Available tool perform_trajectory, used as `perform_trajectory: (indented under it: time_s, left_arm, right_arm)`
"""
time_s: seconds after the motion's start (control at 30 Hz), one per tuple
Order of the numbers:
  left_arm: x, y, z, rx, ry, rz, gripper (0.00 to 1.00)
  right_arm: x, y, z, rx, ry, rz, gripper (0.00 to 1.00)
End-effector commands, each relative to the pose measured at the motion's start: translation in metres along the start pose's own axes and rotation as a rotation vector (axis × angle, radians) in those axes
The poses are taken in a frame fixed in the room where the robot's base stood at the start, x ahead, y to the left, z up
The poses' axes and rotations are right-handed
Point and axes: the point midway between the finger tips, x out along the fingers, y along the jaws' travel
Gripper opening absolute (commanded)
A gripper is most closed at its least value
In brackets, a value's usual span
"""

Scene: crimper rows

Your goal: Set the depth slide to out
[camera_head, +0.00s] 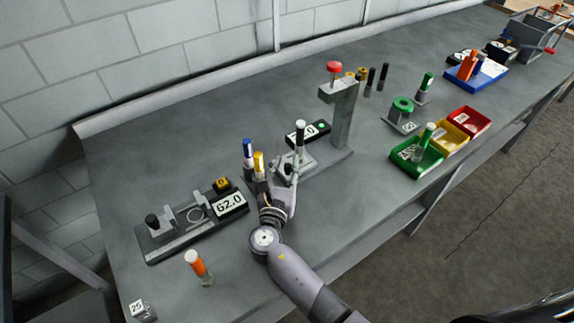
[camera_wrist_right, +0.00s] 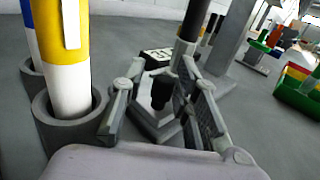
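A small grey fixture (camera_head: 290,164) with an upright white-topped lever (camera_head: 299,138) stands mid-bench. In the right wrist view a short black knob (camera_wrist_right: 161,91) on a grey block shows at this fixture; I take it for the depth slide, but its out mark is not readable. My right gripper (camera_wrist_right: 160,78) is open, its fingers on either side of the knob, with contact not clear. In the head view the right gripper (camera_head: 281,188) is beside the fixture, its tips partly hidden. Another rig (camera_head: 165,241) at left has a black knob (camera_head: 152,221). My left gripper is not in view.
Blue and yellow-banded tubes (camera_head: 259,163) stand in holders close left of my right gripper. A press post with a red knob (camera_head: 334,68) rises behind right. Coloured bins (camera_head: 424,168) sit at right.

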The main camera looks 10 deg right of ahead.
Motion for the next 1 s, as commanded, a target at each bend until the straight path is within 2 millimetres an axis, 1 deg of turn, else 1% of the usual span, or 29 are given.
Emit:
perform_trajectory:
  time_s: [0.07,0.33,0.57,0.67,1.0]
  left_arm:
    - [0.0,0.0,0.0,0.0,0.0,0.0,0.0]
    - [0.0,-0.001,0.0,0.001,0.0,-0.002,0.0]
    - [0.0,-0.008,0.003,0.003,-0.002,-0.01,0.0]
    - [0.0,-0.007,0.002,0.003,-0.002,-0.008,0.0]
    - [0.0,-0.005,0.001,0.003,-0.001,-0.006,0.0]
  right_arm:
    - [0.0,0.001,0.001,0.0,-0.002,0.003,0.37]
    - [0.001,0.001,0.002,0.0,-0.004,0.002,0.37]
    - [-0.001,0.001,0.002,0.0,-0.005,0.002,0.37]
    - [-0.008,0.001,0.002,-0.001,-0.004,0.002,0.37]
    - [-0.06,0.0,0.0,0.0,0.0,0.002,0.37]
